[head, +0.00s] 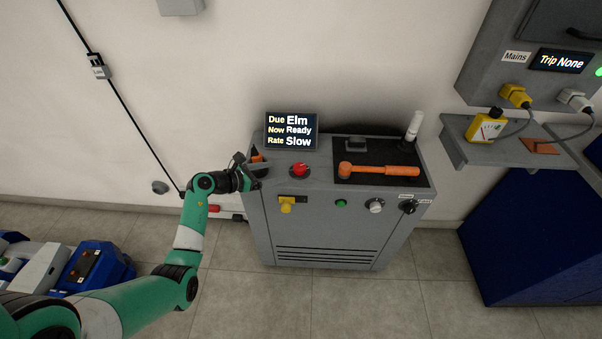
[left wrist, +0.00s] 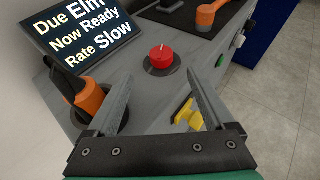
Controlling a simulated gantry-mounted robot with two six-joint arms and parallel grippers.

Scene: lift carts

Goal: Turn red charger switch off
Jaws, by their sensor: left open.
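A round red knob (head: 300,169) sits on a dark round base on top of the grey cabinet (head: 330,238). It also shows in the left wrist view (left wrist: 162,57), with a small pale mark on its top. My left gripper (head: 256,167) is over the cabinet's left end, to the left of the red knob. In the left wrist view its two fingers (left wrist: 158,78) are spread apart with nothing between them; the knob stands beyond the fingertips, apart from them. My right gripper is in neither view.
A display (head: 291,131) reads Due Elm, Now Ready, Rate Slow. An orange-handled tool (left wrist: 88,98) stands in a holder beside my left finger. A yellow key-like part (head: 287,204) juts from the front. An orange hammer (head: 378,170) lies on the black mat.

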